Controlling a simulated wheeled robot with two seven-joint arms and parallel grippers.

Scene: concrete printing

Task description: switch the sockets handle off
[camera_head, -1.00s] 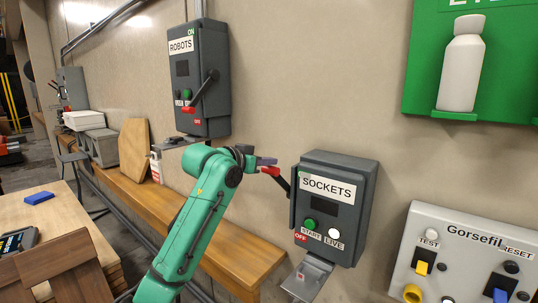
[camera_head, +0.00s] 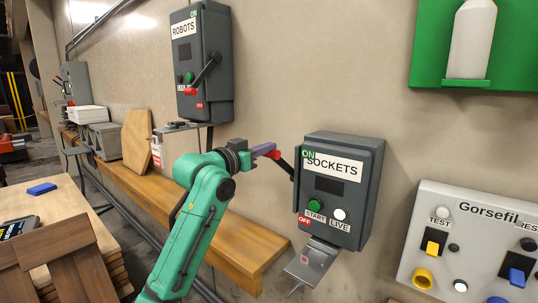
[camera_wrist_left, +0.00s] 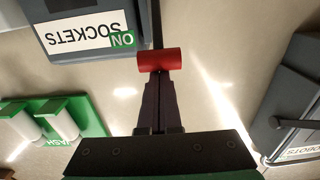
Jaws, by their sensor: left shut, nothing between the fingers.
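The sockets box (camera_head: 340,185) is a dark grey wall unit labelled SOCKETS, with a green ON mark at its upper left and a red OFF mark lower down. Its handle is a dark lever with a red grip (camera_head: 277,155), slanting up and left from the box's left side, near the ON mark. My left gripper (camera_head: 266,150) is shut and empty, its fingertips right at the red grip. In the left wrist view the shut fingertips (camera_wrist_left: 159,78) meet the middle of the red grip (camera_wrist_left: 160,60); I cannot tell whether they touch. My right gripper is not in view.
A similar ROBOTS box (camera_head: 200,65) with its own red-gripped lever hangs to the upper left. A wooden bench (camera_head: 235,240) runs along the wall below. A metal flap (camera_head: 312,262) juts out under the sockets box. A grey Gorsefil panel (camera_head: 475,240) is at right.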

